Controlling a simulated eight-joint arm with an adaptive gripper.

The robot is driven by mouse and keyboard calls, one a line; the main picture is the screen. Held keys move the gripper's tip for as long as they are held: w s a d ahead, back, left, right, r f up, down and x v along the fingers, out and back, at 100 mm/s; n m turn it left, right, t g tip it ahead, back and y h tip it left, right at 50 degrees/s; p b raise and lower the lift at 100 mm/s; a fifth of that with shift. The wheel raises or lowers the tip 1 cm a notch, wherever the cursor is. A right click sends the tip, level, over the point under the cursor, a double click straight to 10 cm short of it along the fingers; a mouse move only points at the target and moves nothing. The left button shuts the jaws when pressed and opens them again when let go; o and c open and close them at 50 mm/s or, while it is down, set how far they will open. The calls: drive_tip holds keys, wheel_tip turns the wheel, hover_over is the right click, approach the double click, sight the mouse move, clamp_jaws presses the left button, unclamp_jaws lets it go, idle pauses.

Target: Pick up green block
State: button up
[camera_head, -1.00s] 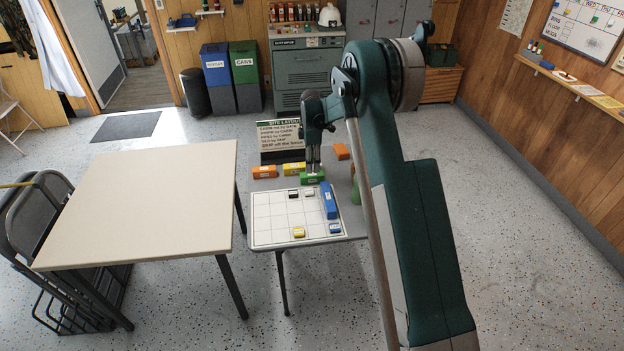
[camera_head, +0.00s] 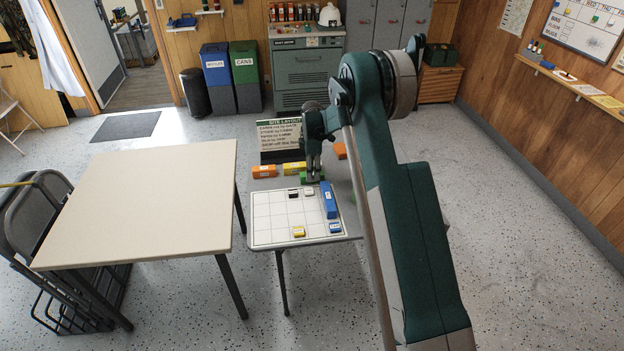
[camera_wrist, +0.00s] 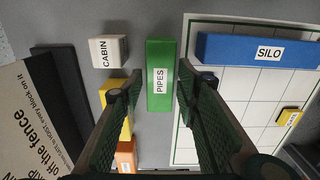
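The green block (camera_wrist: 160,75), labelled PIPES, lies on the grey table just beyond the grid sheet. It lies between the two fingers of my gripper (camera_wrist: 152,82) in the wrist view, with a gap of table showing at its left side. In the head view the green block (camera_head: 304,176) is partly hidden by my gripper (camera_head: 313,177), which is down over it. The fingers are spread apart. I cannot tell whether the right finger touches the block.
A white CABIN block (camera_wrist: 108,50) and a yellow block (camera_head: 293,168) lie close by. An orange block (camera_head: 264,171) is at the left. A sign (camera_head: 281,138) stands behind.

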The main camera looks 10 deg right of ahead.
drive_tip(key=shift+f, duration=1.05)
drive_tip(key=shift+c, duration=0.6)
drive_tip(key=c, duration=0.6)
